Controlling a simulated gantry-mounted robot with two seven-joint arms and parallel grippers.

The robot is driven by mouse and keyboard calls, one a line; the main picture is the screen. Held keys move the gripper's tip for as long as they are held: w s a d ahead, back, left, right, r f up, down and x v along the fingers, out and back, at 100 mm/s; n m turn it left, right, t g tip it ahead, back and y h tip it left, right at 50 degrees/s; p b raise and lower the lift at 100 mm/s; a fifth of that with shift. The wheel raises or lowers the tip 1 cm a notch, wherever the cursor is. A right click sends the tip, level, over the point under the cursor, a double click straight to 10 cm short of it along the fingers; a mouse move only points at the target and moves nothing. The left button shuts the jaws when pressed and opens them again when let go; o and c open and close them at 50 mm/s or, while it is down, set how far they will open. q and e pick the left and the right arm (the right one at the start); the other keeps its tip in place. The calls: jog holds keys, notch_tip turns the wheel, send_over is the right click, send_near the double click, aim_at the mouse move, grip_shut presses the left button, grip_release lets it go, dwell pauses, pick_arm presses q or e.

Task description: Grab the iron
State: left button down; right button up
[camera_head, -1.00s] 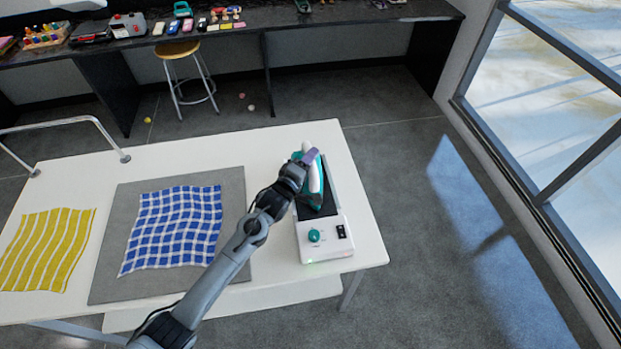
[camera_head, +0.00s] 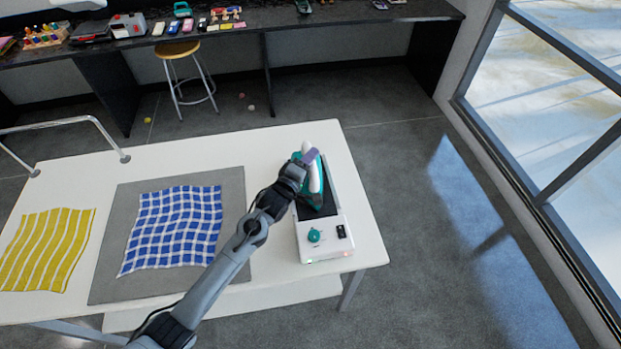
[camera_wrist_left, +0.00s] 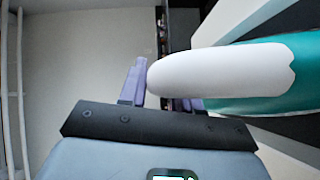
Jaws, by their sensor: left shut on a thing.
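The iron (camera_head: 316,183) is white and teal and sits on its dark-topped white base (camera_head: 326,238) at the right end of the white table. My left gripper (camera_head: 310,156) is at the iron's handle, shut on it. In the left wrist view the iron's white handle (camera_wrist_left: 215,75) fills the right side, and the purple fingers (camera_wrist_left: 160,90) stand on either side of it. The far finger is partly hidden behind the handle. I cannot tell any gap between the iron and its base. My right gripper is not in view.
A blue checked cloth (camera_head: 175,229) lies on a grey mat (camera_head: 106,262) left of my arm. A yellow striped cloth (camera_head: 47,250) lies further left. A stool (camera_head: 178,50) stands behind the table, by a dark counter (camera_head: 345,17). A window is at right.

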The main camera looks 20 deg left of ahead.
pick_arm(q)
jog(key=shift+r, duration=0.2)
dwell(0.3)
jog(key=shift+r, duration=0.15)
